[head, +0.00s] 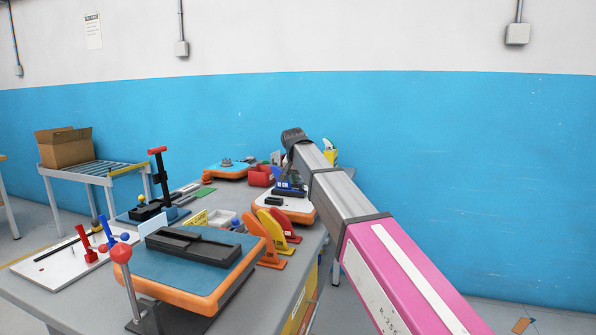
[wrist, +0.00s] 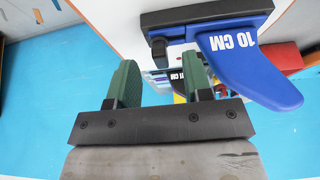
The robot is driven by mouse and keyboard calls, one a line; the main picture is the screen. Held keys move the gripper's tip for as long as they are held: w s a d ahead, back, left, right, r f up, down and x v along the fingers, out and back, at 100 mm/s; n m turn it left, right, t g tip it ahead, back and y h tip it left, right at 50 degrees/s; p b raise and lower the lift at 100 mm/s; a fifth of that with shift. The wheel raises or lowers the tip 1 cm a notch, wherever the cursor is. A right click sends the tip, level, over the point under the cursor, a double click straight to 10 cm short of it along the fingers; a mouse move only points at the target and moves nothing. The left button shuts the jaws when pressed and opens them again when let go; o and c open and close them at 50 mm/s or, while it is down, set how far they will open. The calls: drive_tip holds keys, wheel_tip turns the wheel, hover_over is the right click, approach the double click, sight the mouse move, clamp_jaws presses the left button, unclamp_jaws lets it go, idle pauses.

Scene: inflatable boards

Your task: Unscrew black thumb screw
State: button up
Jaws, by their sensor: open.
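In the wrist view a small black thumb screw (wrist: 159,49) sticks out at the left end of the black base that carries the blue 10 CM fin (wrist: 245,65). My gripper (wrist: 158,66) has two green fingers standing apart. The thumb screw appears between the fingertips in the picture, just beyond them. I cannot tell whether they touch it. In the head view the blue fin (head: 288,186) stands on its black base on an orange-edged white board (head: 285,213). My arm reaches over it, and the fingers and thumb screw cannot be made out there.
Orange, yellow and red fins (head: 283,226) stand on the table near the board. A blue-topped orange board (head: 178,278) with a black box lies in front. A red bin (head: 261,176) is behind. In the wrist view another fin marked CM (wrist: 193,72) shows behind the fingers.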

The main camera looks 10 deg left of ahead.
sight(302, 184)
drive_tip(key=shift+x, duration=1.5)
clamp_jaws()
drive_tip(key=shift+d+n+y, duration=0.15)
drive_tip(key=shift+n+y, duration=0.55)
drive_tip(key=shift+n, duration=1.1)
drive_tip(key=shift+d+n+y, duration=0.15)
drive_tip(key=shift+n+y, duration=0.15)
drive_tip(key=shift+n, duration=0.3)
drive_tip(key=shift+n+g+y, duration=0.3)
drive_tip(key=shift+n+g, duration=0.1)
drive_tip(key=shift+n, duration=0.7)
